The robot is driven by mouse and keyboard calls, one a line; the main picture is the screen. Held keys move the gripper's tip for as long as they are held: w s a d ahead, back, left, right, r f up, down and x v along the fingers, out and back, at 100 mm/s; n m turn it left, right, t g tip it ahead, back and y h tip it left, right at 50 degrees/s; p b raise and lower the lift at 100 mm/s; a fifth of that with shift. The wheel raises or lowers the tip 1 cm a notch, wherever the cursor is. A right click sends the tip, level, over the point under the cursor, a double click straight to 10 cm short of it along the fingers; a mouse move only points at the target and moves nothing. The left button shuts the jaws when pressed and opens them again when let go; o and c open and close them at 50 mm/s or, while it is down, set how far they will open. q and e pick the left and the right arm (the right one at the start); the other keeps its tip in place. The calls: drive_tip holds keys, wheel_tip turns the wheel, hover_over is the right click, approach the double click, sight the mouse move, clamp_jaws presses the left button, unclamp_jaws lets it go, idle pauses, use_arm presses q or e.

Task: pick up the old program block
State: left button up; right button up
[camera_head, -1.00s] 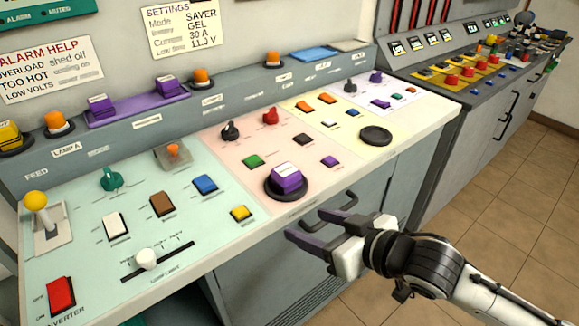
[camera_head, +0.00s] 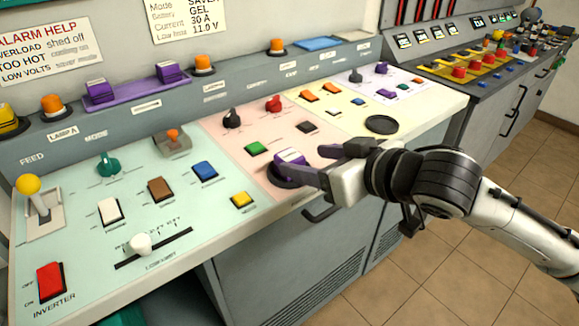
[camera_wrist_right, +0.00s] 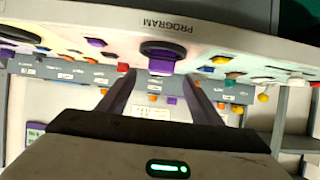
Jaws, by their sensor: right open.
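The old program block (camera_head: 290,158) is a purple block with a pale label on top. It sits on a round black base (camera_head: 284,182) in the pink section of the panel, near its front edge. My right gripper (camera_head: 308,163) is open, with its fingers reaching in from the right at the block; the near finger covers part of it. In the right wrist view the block (camera_wrist_right: 161,66) shows between and just beyond the two open fingertips (camera_wrist_right: 160,78), under the word PROGRAM. I cannot tell whether the fingers touch it. My left gripper is not in view.
Two similar purple blocks (camera_head: 170,72) stand on a purple rack (camera_head: 135,92) on the ledge behind. An empty round black pad (camera_head: 381,124) lies in the yellow section. Switches, knobs and a white slider (camera_head: 140,243) cover the panel. A handle (camera_head: 320,214) juts out below the front edge.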

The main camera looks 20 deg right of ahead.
sight(293, 158)
drive_tip(key=x, duration=0.5)
drive_tip(key=shift+w+a, duration=0.1)
drive_tip(key=shift+c, duration=0.4)
drive_tip(key=c, duration=1.1)
